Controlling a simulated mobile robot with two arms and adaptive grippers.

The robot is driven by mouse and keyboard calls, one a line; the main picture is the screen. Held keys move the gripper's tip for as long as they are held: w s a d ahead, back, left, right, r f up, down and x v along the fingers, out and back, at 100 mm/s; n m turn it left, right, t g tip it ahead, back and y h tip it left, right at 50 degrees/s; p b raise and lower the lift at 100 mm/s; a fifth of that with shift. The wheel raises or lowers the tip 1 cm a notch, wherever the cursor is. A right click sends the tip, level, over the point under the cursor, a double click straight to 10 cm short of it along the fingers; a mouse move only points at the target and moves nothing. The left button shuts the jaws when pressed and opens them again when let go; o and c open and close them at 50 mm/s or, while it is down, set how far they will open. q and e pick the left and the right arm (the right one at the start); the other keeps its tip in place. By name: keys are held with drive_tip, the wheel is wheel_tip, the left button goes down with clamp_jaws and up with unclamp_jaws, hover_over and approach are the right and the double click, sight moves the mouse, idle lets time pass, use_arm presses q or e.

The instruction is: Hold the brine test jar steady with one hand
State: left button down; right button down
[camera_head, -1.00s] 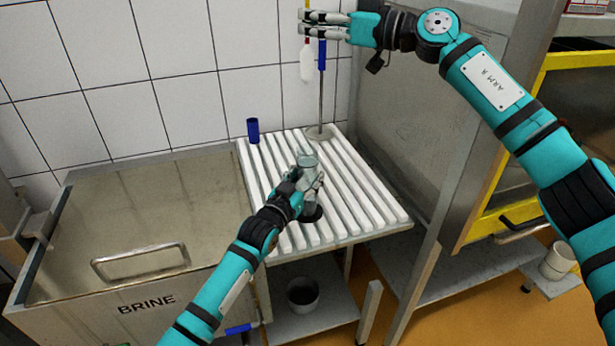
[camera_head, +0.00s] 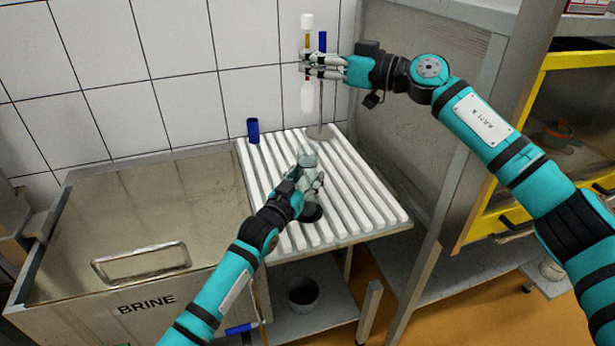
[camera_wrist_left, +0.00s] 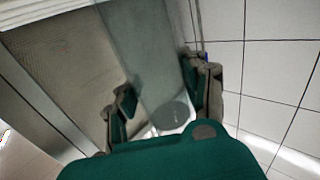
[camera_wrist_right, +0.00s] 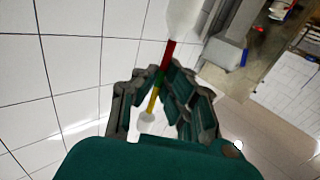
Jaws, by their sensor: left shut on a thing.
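The brine test jar (camera_head: 308,160) is a clear cylinder standing upright above the white slatted rack. My left gripper (camera_head: 308,180) is shut around its side; the jar's glass (camera_wrist_left: 145,50) fills the middle of the left wrist view between the fingers. A dark round base (camera_head: 312,212) shows below the fingers. My right gripper (camera_head: 308,64) is high above the rack, shut on the thin stem of a hydrometer (camera_head: 307,96). The hydrometer hangs upright, with a white bulb below and a white end above. Its red, green and yellow stem (camera_wrist_right: 167,58) passes between the fingertips in the right wrist view.
The slatted rack (camera_head: 375,203) also bears a blue cup (camera_head: 253,130) and a blue-handled rod (camera_head: 322,110) at its back. A closed steel BRINE tank (camera_head: 140,215) adjoins it on the left. A steel panel (camera_head: 410,110) borders it on the right, and a tiled wall stands behind.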

drive_tip(key=shift+f, duration=1.2)
drive_tip(key=c, duration=2)
unclamp_jaws()
drive_tip(key=o, duration=0.6)
drive_tip(key=v, duration=1.2)
use_arm(q)
drive_tip(key=c, duration=0.6)
unclamp_jaws()
